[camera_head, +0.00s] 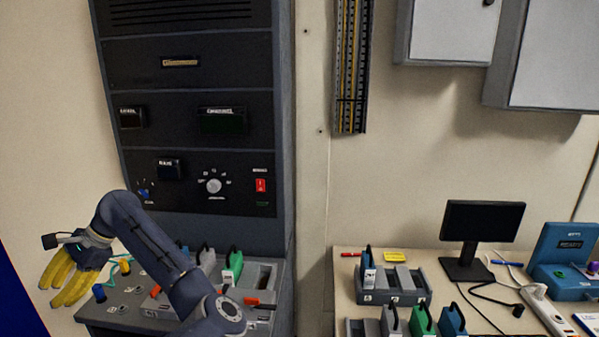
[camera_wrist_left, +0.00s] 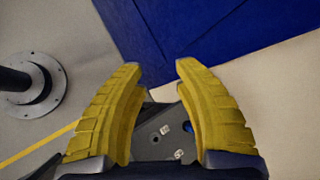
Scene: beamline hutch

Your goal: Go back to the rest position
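My left gripper (camera_head: 56,290) has yellow fingers and hangs at the far left, beside the left edge of the grey console (camera_head: 120,310). In the left wrist view the two fingers of this gripper (camera_wrist_left: 158,72) are apart with nothing between them. Below them in that view are a dark panel edge (camera_wrist_left: 150,145), the floor and a blue surface (camera_wrist_left: 215,40). My left arm reaches across in front of the console and hides part of it. My right gripper is in neither view.
A dark instrument rack (camera_head: 190,100) stands behind the console. Handled modules, one a green module (camera_head: 233,267), stand on the console. To the right a table (camera_head: 345,285) bears a slotted grey holder (camera_head: 410,295), a monitor (camera_head: 483,225) and a blue case (camera_head: 563,260).

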